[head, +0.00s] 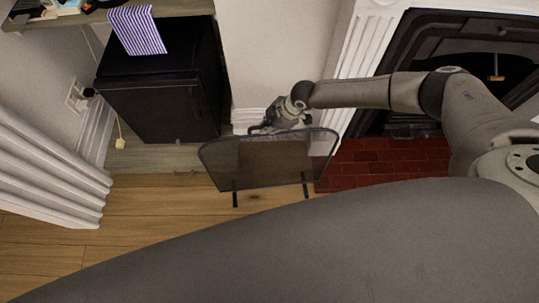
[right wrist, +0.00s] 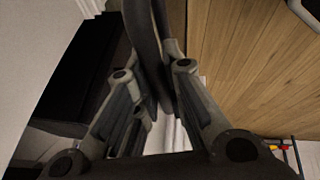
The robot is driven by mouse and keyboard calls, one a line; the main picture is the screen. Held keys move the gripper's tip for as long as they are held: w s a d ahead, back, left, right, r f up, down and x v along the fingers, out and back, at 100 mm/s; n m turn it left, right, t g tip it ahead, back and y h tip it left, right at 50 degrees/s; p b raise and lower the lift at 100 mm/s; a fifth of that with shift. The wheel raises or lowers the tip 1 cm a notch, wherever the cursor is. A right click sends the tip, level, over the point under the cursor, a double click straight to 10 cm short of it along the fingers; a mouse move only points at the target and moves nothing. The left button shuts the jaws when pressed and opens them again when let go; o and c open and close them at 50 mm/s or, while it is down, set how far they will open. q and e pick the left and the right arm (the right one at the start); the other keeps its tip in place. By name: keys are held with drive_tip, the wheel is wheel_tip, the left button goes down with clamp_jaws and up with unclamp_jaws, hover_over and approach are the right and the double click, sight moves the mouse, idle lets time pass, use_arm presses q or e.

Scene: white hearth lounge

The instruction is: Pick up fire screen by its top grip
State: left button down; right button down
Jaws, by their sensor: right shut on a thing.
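The fire screen (head: 268,160) is a dark see-through mesh panel with a thin rounded frame and two dark feet at its lower edge. It is roughly upright over the wood floor, left of the red brick hearth. I cannot tell whether its feet touch the floor. My right gripper (head: 268,129) is at its top edge, shut on the top grip. In the right wrist view, the dark bar of the fire screen (right wrist: 144,38) runs between my right gripper's fingers (right wrist: 162,92). The fingers partly hide the grip. My left gripper is not in view.
A black mini fridge (head: 160,95) with a striped cloth (head: 136,30) on the shelf above stands to the left. The fireplace (head: 400,70) and brick hearth (head: 385,162) are to the right. Wood floor (head: 140,225) lies clear at front left, near a white radiator (head: 45,170).

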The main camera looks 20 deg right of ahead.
drive_tip(key=shift+w+a+r, duration=0.1)
drive_tip(key=shift+w+r, duration=0.1)
drive_tip(key=shift+r, duration=0.05)
